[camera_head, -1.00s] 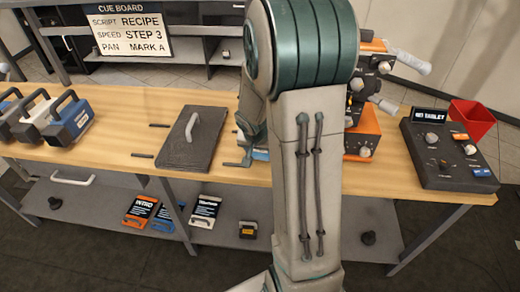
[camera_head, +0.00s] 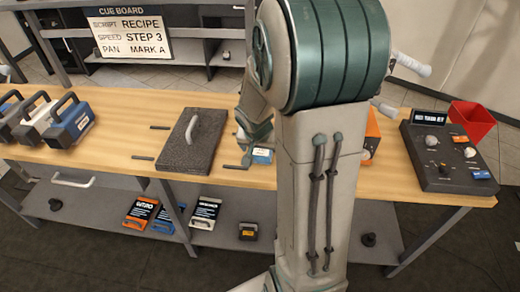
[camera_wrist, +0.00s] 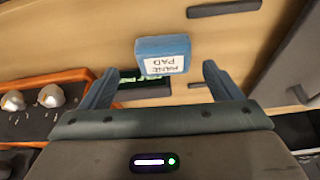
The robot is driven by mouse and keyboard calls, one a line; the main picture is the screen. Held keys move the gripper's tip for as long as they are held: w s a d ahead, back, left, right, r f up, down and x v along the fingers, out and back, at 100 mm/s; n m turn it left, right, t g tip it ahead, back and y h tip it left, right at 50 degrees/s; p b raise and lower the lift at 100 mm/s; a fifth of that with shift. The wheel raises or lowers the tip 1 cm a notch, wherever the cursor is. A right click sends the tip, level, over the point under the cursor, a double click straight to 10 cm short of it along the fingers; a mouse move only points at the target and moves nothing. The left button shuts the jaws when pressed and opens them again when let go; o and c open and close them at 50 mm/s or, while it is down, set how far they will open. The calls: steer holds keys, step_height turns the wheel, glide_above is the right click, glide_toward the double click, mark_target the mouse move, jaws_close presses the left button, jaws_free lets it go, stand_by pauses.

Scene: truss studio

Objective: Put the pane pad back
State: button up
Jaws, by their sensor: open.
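The pane pad (camera_wrist: 163,56) is a small blue block with a white label, which appears upside down in the wrist view. It lies on the wooden table, and in the head view it shows just right of my gripper (camera_head: 245,150), partly hidden by my arm. In the wrist view my gripper (camera_wrist: 160,68) is open, with one blue finger on each side of the pad's near end. The fingers look apart from the pad. A dark strip with green characters (camera_wrist: 132,76) shows just below the pad, partly covered.
A dark slab with a handle (camera_head: 190,140) lies left of my gripper, among short dark bars (camera_head: 142,157). An orange device (camera_wrist: 60,100) stands close by, mostly behind my arm in the head view. A dark control box (camera_head: 450,155) and a red bin (camera_head: 472,120) are at right.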

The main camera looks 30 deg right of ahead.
steer(key=p+v, duration=0.1)
steer(key=v, duration=0.9)
steer(key=s+a+r+n+g+y, duration=0.1)
steer(key=s+a+r+n+y, duration=0.1)
steer(key=s+a+n, duration=0.5)
steer(key=s+a+r, duration=0.1)
steer(key=s+a, duration=0.2)
steer(key=s, duration=0.3)
steer(key=shift+a+n+y, duration=0.25)
steer(key=shift+n+y, duration=0.05)
steer(key=shift+y, duration=0.1)
